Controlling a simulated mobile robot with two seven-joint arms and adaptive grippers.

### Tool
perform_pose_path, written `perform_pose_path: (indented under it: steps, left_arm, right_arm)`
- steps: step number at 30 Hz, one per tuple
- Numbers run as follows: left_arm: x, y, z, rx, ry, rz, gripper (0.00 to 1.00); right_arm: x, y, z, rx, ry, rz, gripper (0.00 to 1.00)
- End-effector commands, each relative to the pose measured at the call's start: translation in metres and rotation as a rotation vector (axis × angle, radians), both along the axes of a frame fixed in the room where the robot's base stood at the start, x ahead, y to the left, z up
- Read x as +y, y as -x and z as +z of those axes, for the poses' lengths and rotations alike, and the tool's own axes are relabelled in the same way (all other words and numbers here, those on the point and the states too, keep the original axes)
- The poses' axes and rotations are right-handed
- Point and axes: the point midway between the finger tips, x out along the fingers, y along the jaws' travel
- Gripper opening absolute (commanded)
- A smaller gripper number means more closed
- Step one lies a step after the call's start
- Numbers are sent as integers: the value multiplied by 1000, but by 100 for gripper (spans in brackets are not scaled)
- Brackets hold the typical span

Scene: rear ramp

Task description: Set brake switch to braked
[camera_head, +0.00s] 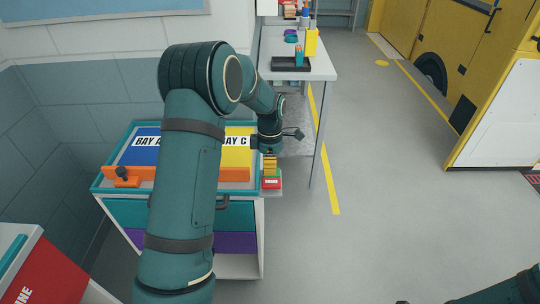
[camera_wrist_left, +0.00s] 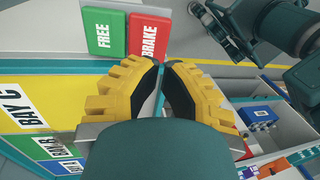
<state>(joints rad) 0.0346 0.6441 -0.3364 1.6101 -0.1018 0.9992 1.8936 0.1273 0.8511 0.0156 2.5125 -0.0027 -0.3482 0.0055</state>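The brake switch has a green FREE half (camera_wrist_left: 103,32) and a red BRAKE half (camera_wrist_left: 149,36), side by side in the left wrist view. In the head view its red face (camera_head: 271,184) shows at the front right corner of the bay cart. My left gripper (camera_wrist_left: 161,64) has yellow fingers with dark pads, closed together and empty. Its tips are at the edge of the red half; I cannot tell if they touch it. In the head view the left gripper (camera_head: 270,167) is just behind the red face. Which half sits lower is unclear.
The cart (camera_head: 186,187) has blue and yellow bay panels and an orange bar. A table (camera_head: 318,63) with a black tray stands behind it. A yellow vehicle (camera_head: 440,60) is at the right. Open floor lies between. Part of my right arm (camera_head: 505,291) shows at the bottom right.

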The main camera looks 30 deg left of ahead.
Motion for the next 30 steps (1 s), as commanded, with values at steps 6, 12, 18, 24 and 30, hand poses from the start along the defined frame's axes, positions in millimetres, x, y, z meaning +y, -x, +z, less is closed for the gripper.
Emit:
perform_pose_path:
  steps: [6, 12, 18, 24, 30]
  left_arm:
    - [-3, 6, -36, 1, 0, -1, 0]
    - [-5, 9, -50, 0, 0, -1, 0]
    - [-5, 9, -52, 0, 0, -1, 0]
    - [-5, 9, -51, -1, 0, -1, 0]
    - [-8, 12, -55, -59, -38, -2, 0]
  right_arm:
    - [0, -2, -10, -5, 1, -1, 47]
    - [0, -3, -12, -7, 1, -2, 47]
    - [0, -3, -12, -7, 1, -2, 47]
    - [0, -3, -12, -7, 1, -2, 47]
    - [0, -3, -16, -8, 1, -2, 47]
